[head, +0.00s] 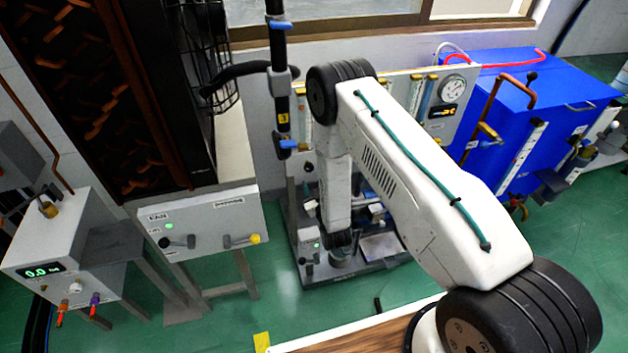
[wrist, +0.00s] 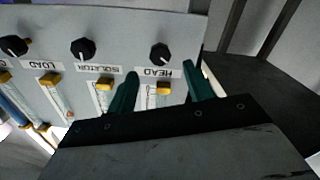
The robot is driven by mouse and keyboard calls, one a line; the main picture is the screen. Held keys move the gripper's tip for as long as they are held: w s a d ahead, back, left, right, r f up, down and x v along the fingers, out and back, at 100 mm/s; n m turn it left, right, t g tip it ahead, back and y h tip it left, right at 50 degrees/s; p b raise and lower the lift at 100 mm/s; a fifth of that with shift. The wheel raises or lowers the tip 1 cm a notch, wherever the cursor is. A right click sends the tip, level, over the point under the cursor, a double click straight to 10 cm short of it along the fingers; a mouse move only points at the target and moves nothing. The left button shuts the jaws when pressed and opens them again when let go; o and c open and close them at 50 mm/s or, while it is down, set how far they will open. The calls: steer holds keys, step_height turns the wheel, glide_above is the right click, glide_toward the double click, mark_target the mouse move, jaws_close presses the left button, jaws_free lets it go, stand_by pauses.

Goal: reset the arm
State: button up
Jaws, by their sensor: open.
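My gripper (wrist: 160,71) shows in the wrist view with its two dark green fingers spread apart and nothing held between them. Beyond the fingers is a grey panel (wrist: 120,30), upside down in this view. It carries a HEAD knob (wrist: 160,53), an ISOLATOR knob (wrist: 82,50) and a LOAD knob (wrist: 15,46). A yellow-topped flow tube under the HEAD label lies between the fingers in the picture; I cannot tell whether they touch it. In the head view my white arm reaches forward and bends down in front of the panel (head: 455,95); the fingers cannot be made out there.
A blue cabinet (head: 540,90) with a copper pipe stands right of my arm. A black pole (head: 279,80) with blue clamps is close on the left. Grey control boxes (head: 205,228) stand further left.

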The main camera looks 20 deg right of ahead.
steer(key=shift+f, duration=0.1)
stand_by(0.3)
steer(key=s+f+g, duration=0.4)
steer(key=f+g, duration=0.3)
steer(key=f, duration=0.2)
steer(key=s+d+r+m+g, duration=0.1)
steer(key=s+d+r+g, duration=0.1)
steer(key=s+r, duration=1)
steer(key=s+d+r+m+g, duration=0.1)
steer(key=s+r+g, duration=0.3)
steer(key=s+r, duration=0.9)
steer(key=s+d+r+m+g, duration=0.1)
steer(key=s+d+r+g, duration=0.2)
steer(key=s+r, duration=0.9)
step_height(320, 180, up, 16)
steer(key=shift+s+r+m+g, duration=0.1)
steer(key=shift+s+m+g, duration=0.1)
steer(key=shift+m+g, duration=0.1)
